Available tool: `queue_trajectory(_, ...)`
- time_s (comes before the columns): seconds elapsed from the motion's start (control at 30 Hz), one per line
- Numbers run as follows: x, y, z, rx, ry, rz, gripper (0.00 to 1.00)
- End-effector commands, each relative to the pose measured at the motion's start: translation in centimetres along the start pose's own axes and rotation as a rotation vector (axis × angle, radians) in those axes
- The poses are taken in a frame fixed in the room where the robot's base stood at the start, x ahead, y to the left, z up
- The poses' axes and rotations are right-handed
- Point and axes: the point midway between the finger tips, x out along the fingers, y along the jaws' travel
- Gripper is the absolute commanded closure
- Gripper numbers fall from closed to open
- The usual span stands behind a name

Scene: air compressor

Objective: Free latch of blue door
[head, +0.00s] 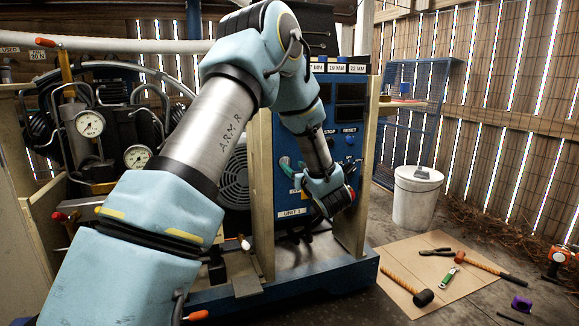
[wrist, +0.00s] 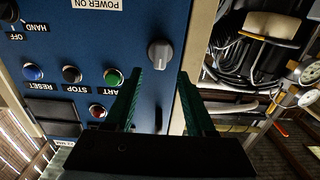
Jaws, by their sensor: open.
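The blue door (head: 364,172) is the upright control panel face behind my arm in the head view; it looks closed. In the wrist view, the blue door (wrist: 125,38) fills the middle, upside down. A grey turn knob (wrist: 160,53) sits near its edge and looks like the latch. My gripper (wrist: 160,82) is open and empty, with its two green fingers spread. The knob shows between and just beyond the fingertips; I cannot tell the exact gap. In the head view my arm hides the knob.
Start, stop and reset buttons (wrist: 72,74) sit beside the left finger in the wrist view. Hoses and gauges (head: 90,124) fill the open bay left of the door. A white bucket (head: 416,196) and a board with tools (head: 440,296) are on the floor at right.

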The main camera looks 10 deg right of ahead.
Motion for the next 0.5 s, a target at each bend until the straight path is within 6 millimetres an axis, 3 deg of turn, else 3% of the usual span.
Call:
queue_trajectory(0.2, 3.3, 0.0, 0.1, -0.001, -0.001, 0.0, 0.45)
queue_trajectory(0.5, 4.5, 0.1, 0.1, 0.001, -0.001, 0.002, 0.45)
